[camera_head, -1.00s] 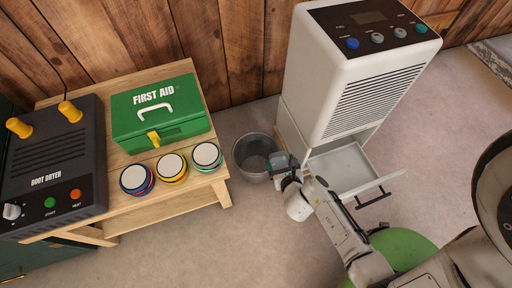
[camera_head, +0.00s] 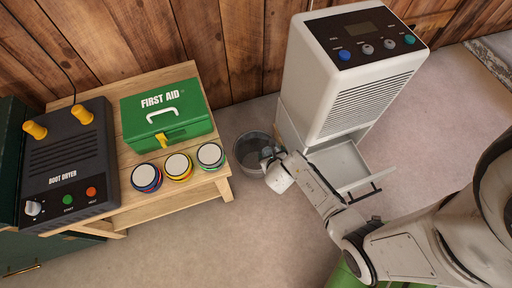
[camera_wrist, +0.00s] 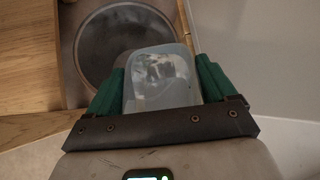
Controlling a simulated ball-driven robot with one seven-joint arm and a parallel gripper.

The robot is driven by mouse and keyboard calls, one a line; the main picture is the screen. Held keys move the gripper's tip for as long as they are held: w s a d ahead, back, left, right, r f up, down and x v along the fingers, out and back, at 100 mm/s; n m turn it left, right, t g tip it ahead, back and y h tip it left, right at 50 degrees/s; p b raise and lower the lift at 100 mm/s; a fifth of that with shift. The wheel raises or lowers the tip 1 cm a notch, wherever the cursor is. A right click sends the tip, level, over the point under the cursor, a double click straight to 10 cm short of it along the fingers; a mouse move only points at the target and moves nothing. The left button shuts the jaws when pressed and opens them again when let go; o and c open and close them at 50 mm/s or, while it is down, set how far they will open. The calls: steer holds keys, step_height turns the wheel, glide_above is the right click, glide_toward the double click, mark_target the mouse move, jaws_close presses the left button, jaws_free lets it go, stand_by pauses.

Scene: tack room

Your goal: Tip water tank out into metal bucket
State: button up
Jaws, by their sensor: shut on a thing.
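The metal bucket (camera_head: 243,150) stands on the floor between the wooden table and the white appliance. It also shows in the wrist view (camera_wrist: 97,45) as a dark round opening just beyond my gripper. My gripper (camera_head: 268,157) is at the bucket's right side, seemingly over its rim. In the wrist view its green fingers (camera_wrist: 160,85) are shut on the translucent water tank (camera_wrist: 160,88), one on each side. The tank's far end overlaps the bucket's opening in that view. In the head view the tank is mostly hidden by my wrist, and its water level cannot be made out.
The white appliance (camera_head: 345,85) stands right of the bucket with its lower drawer (camera_head: 343,168) pulled open. The wooden table (camera_head: 185,205) at left carries a boot dryer (camera_head: 68,160), a green first aid box (camera_head: 165,115) and several round tins (camera_head: 178,166). Floor is clear at front.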

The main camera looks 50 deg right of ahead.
mark_target(268, 148)
steer(key=shift+w, duration=0.3)
steer(key=shift+w+d+r+n+g+y, duration=0.1)
steer(key=shift+w+r+n+g+y, duration=0.05)
steer(key=shift+w+g, duration=0.35)
steer(key=shift+w+d+r+n+g+y, duration=0.1)
steer(key=shift+w+r+n+g+y, duration=0.05)
steer(key=shift+w+g, duration=0.3)
steer(key=shift+w+d+f+g+b, duration=0.1)
steer(key=shift+w+f+g+b, duration=0.35)
steer(key=shift+f+g+b, duration=0.3)
steer(key=shift+w+r+y, duration=0.1)
steer(key=shift+r+y, duration=0.2)
steer(key=shift+n+g, duration=0.3)
steer(key=shift+s, duration=0.25)
steer(key=shift+d+r+g, duration=0.15)
steer(key=shift+g, duration=0.25)
steer(key=shift+b, duration=0.4)
